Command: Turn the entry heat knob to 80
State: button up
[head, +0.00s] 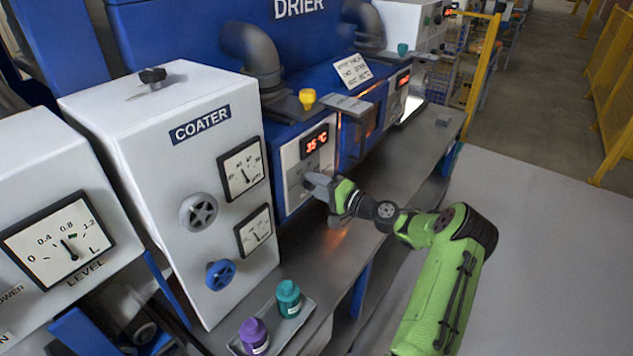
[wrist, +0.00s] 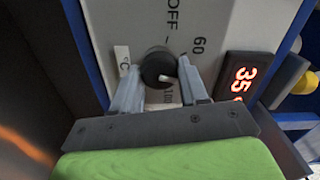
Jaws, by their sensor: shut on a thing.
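The heat knob (wrist: 155,66) is a small dark round knob with a white pointer mark, on a white panel (wrist: 122,20) of the drier. My gripper (wrist: 160,78) has one finger on each side of the knob and is shut on it. The white mark sits at the knob's lower right in the wrist view. OFF and 60 are printed on the panel around it; other scale marks are partly hidden. The red display (wrist: 245,80) beside it reads 35, and 35 °C in the head view. In the head view my gripper (head: 312,184) covers the knob.
The white COATER box (head: 165,200) with dials and handwheels stands left of my gripper. A tray (head: 308,310) with a teal bottle (head: 288,297) and a purple bottle (head: 253,335) lies on the bench below. A yellow knob (head: 307,98) is above the panel. The floor at right is clear.

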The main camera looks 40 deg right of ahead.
jog(key=shift+m+p, duration=0.35)
jog(key=shift+m, duration=0.45)
jog(key=o, duration=1.1)
jog(key=shift+c, duration=0.2)
jog(key=v, duration=1.5)
jog(key=shift+s+d, duration=0.25)
jog(key=shift+s, duration=0.1)
